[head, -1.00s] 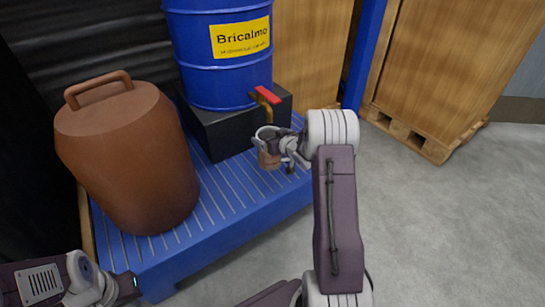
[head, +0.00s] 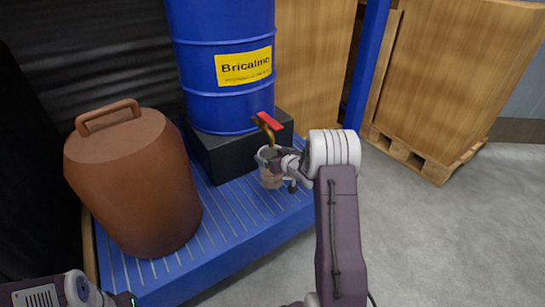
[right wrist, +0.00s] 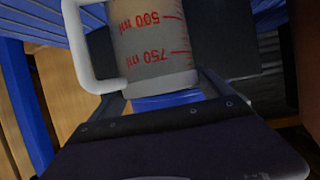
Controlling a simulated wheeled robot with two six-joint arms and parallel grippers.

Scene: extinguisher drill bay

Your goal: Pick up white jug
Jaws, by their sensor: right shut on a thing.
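The white jug (head: 270,180) is a small measuring jug below the drum's tap, over the blue slatted platform. My right gripper (head: 284,165) is shut on it from the right. In the right wrist view the jug (right wrist: 150,45) fills the top middle, with red "500 ml" and "750 ml" marks, a white band at one end and a white handle on the left. The two fingers of the gripper (right wrist: 165,92) lie on either side of it. Whether the jug touches the platform is not clear. Part of my left arm shows at the lower left; its gripper is not visible.
A large brown canister (head: 135,185) stands on the blue platform (head: 230,230). Grey floor at the right is clear.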

